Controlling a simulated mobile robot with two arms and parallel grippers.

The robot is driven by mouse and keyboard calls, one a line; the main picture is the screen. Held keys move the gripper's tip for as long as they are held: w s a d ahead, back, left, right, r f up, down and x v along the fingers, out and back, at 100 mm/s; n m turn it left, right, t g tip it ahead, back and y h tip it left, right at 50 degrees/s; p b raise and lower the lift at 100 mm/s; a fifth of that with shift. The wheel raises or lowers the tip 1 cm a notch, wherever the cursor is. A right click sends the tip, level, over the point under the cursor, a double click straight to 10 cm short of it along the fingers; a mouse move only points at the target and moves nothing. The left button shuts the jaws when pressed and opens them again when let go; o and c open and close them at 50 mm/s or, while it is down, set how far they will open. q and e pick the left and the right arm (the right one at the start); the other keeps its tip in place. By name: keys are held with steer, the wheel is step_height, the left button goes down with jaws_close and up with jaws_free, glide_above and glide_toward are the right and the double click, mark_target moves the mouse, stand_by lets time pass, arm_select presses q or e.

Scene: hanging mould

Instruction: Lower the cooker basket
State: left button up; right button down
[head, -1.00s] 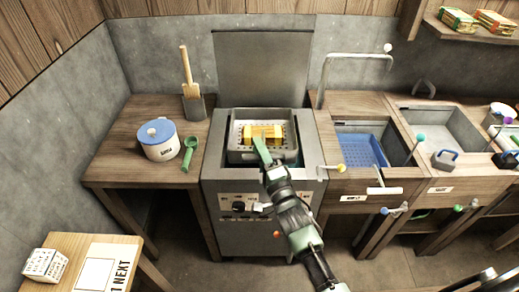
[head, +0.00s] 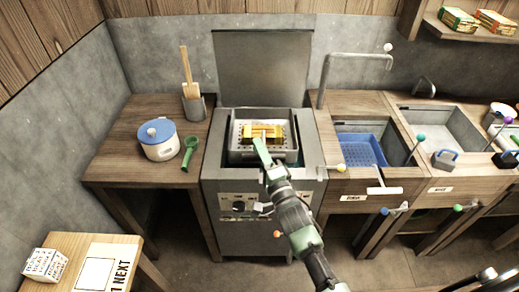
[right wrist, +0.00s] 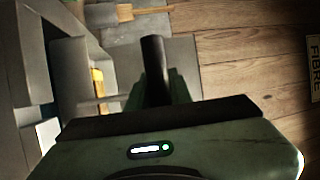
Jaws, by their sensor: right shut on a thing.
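The cooker basket (head: 236,147) is a perforated metal tray with yellow blocks (head: 262,131) in it. It sits in the square opening of the grey cooker (head: 214,172), with dark and teal showing around its sides. My right gripper (head: 262,149) reaches in from the front, its green finger over the basket's front edge. In the right wrist view, a dark round bar (right wrist: 154,68) stands at the green fingers, and a thin rod runs toward the basket side. I take this as the basket's handle, with the gripper shut on it. The exact contact is partly hidden. My left gripper is out of view.
A raised metal panel (head: 262,65) stands behind the cooker. A blue-lidded pot (head: 158,140) and a green scoop (head: 190,153) are on the left counter. On the right are a sink with a blue basket (head: 360,148), a tap (head: 350,58) and a yellow-knobbed lever (head: 341,168).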

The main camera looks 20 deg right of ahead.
stand_by(0.6)
step_height(320, 180, down, 13)
steer(key=b, duration=0.9)
steer(key=shift+r, duration=0.1)
steer(key=c, duration=1.3)
jaws_free()
